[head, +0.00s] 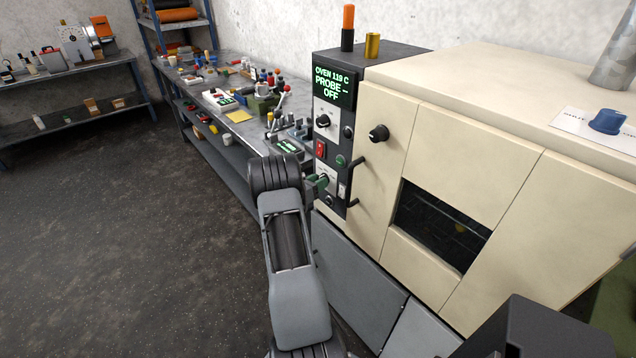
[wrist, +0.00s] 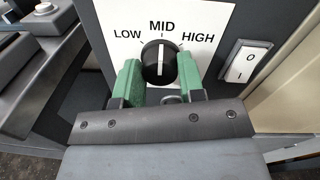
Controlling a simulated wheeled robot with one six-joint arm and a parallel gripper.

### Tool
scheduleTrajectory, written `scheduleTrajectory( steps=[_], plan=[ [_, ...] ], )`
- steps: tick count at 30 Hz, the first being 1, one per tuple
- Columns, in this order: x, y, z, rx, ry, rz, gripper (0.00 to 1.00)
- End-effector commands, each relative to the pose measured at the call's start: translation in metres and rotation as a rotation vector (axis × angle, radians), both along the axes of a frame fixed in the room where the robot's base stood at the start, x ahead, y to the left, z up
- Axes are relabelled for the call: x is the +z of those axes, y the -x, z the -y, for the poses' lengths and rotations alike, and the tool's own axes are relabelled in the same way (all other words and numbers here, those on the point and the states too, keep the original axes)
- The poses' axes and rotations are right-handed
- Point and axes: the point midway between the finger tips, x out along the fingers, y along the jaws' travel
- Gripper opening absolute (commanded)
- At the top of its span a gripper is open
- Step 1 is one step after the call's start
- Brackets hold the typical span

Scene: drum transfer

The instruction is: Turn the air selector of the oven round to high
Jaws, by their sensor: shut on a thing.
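The air selector (wrist: 159,63) is a round black knob with a white line, on a white plate (wrist: 206,20) marked LOW, MID and HIGH. Its line points up at MID in the wrist view. My gripper (wrist: 160,82) has green fingers, one on each side of the knob, and is shut on it. In the head view my gripper (head: 317,185) is at the lower part of the dark control panel of the oven (head: 480,120), and it largely hides the knob there.
Above are a red switch (head: 320,149) and another black knob (head: 323,121). The oven's display (head: 332,86) reads 119 C, probe off. A cluttered workbench (head: 215,80) stands to the left; the floor there is clear.

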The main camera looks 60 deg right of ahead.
Motion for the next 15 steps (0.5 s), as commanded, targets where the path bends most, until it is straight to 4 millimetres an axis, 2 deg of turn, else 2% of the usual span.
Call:
scheduleTrajectory(
  steps=[8, 15],
  plan=[
    [-0.0049, 0.0, -0.0001, 0.001, 0.026, 0.08, 0.13],
    [-0.008, 0.0002, -0.0002, 0.0, 0.09, 0.263, 0.13]
  ],
)
